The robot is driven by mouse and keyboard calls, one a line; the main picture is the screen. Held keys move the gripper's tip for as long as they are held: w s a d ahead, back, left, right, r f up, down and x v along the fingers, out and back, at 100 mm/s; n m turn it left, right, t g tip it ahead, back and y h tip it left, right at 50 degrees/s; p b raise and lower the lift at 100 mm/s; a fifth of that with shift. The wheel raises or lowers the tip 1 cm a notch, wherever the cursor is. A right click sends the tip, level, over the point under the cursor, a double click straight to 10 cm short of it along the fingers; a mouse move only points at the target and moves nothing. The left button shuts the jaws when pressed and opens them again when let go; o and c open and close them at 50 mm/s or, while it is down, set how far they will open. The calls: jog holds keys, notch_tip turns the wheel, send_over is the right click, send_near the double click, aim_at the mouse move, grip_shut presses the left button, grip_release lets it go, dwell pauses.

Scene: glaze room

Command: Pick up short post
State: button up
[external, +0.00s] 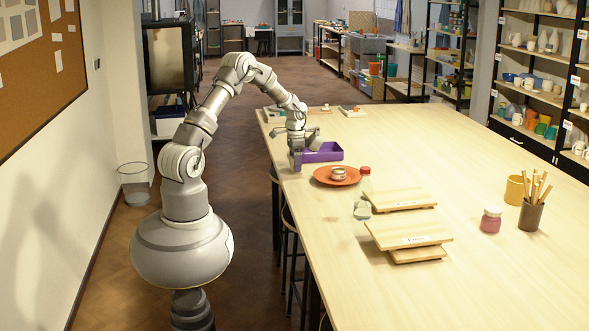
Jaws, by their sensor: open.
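My gripper (297,161) points down over the left edge of the long wooden table (480,290), just left of a purple tray (335,153). Its jaws are open, and I see nothing held between them. I cannot pick out the short post for certain; it may be hidden in the tray or behind my gripper. The tray's inside is only partly visible.
A red-capped bottle (362,202), stacked wooden boards (408,235), a pink jar (490,220) and a tool cup (530,217) stand nearer. The table's right side is mostly clear.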

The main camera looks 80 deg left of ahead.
jog(key=c, duration=1.1)
jog(key=shift+r, duration=0.15)
